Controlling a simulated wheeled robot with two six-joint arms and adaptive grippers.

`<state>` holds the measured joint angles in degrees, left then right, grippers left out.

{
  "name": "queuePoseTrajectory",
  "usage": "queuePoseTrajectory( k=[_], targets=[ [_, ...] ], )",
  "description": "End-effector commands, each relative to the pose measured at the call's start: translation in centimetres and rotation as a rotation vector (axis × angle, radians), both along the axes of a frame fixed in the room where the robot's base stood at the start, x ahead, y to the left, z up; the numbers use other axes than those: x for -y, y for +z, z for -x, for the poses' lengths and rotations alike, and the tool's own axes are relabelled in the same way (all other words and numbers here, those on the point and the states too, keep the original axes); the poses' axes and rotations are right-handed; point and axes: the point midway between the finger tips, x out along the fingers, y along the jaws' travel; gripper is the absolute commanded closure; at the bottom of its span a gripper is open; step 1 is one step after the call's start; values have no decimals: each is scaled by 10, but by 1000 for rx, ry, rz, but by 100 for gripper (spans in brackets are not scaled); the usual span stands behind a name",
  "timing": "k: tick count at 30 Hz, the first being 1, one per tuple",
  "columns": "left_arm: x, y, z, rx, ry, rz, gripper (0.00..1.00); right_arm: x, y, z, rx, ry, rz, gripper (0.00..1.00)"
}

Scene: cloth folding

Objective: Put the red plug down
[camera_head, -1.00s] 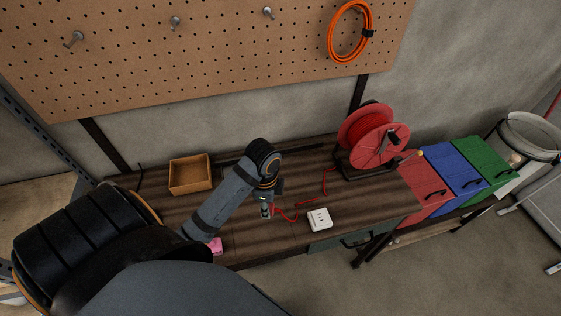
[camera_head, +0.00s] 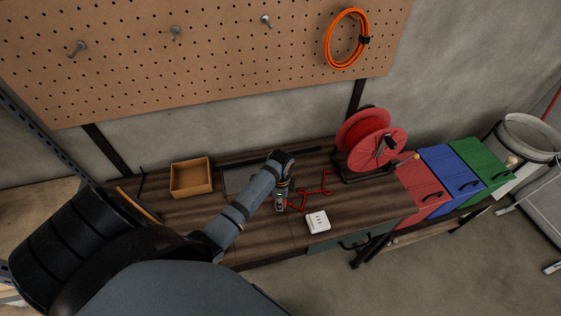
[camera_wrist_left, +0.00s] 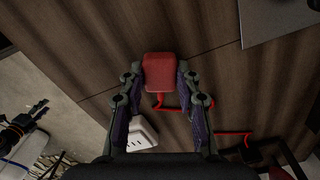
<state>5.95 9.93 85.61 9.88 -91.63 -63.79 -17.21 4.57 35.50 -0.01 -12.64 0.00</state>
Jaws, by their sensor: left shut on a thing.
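The red plug (camera_wrist_left: 160,72) shows in the left wrist view as a block between the fingertips of my left gripper (camera_wrist_left: 158,85). The gripper is shut on it, and a red cord (camera_wrist_left: 185,108) runs from it. In the head view my left gripper (camera_head: 280,207) points down at the wooden workbench (camera_head: 265,235), near the white socket box (camera_head: 317,222). The plug is hidden there by the gripper. Whether it touches the bench cannot be told. The cord (camera_head: 318,191) lies bent on the bench toward the red reel (camera_head: 372,140). My right gripper is not in view.
An open wooden box (camera_head: 191,178) stands at the bench's back left. Red (camera_head: 420,187), blue (camera_head: 452,172) and green (camera_head: 482,163) drawer fronts stand at the right. A grey flat plate (camera_wrist_left: 280,18) lies on the bench. Bare bench lies left of the gripper.

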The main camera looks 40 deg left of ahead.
Motion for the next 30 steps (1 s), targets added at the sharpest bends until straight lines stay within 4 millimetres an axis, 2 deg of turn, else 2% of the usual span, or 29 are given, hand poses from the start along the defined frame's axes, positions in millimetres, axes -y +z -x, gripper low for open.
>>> queuePoseTrajectory(
  k=[5, 17, 18, 21, 23, 30],
  targets=[
    [0, -1, 0, 0, 0, 0, 100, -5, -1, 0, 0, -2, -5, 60],
    [0, -12, 0, 0, 1, -1, 100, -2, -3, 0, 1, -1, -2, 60],
    [0, -12, 0, 0, 1, -1, 63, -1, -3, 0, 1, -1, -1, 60],
    [0, -12, 0, 0, 0, -1, 50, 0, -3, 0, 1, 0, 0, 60],
    [0, -12, 0, 0, 0, -1, 44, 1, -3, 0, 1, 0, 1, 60],
    [0, -12, 0, 0, 0, 0, 44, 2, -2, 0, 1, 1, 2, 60]
  ],
)
